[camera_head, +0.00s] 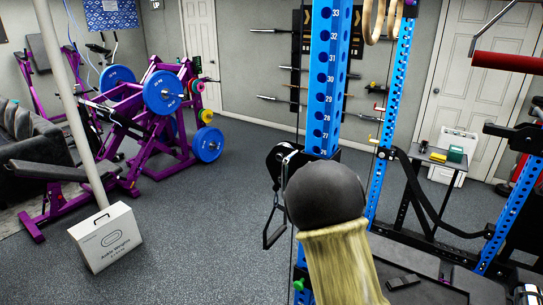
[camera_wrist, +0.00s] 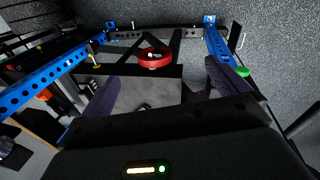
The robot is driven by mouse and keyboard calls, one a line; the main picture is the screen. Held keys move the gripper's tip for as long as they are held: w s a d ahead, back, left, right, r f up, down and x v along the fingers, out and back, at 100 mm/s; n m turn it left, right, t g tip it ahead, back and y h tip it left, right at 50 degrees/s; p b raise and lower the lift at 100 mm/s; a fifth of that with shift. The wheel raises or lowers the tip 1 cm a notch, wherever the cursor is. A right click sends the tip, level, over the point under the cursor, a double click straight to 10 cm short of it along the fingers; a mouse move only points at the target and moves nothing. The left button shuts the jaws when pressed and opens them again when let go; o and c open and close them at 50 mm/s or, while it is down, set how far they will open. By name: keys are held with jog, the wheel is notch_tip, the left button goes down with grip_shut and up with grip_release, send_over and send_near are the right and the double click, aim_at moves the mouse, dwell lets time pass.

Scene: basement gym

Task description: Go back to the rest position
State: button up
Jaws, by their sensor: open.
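My gripper (camera_wrist: 160,72) shows in the wrist view, its two dark fingers spread wide apart with nothing held between them. The wrist camera looks down over the blue rack and the grey floor. A red ring-shaped thing (camera_wrist: 154,57) lies beyond the fingertips, seen in the gap between them. In the head view a dark rounded part and a pale yellow link, apparently my arm, stand in front of the blue rack post (camera_head: 325,90). The gripper itself cannot be made out in the head view.
A purple weight machine with blue plates (camera_head: 163,92) stands at the left. A white box (camera_head: 106,238) sits on the floor before it. A small table (camera_head: 440,160) is at the right near the white door (camera_head: 480,70). The grey floor (camera_head: 215,235) left of the rack is clear.

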jog(key=s+a+r+n+t+y, duration=0.2)
jog(key=s+a+r+n+t, duration=0.1)
jog(key=s+r, duration=0.7)
jog(key=shift+s+a+r+n, duration=0.35)
jog(key=shift+s+a+n, duration=0.1)
jog(key=shift+n, duration=0.65)
dwell(1.3)
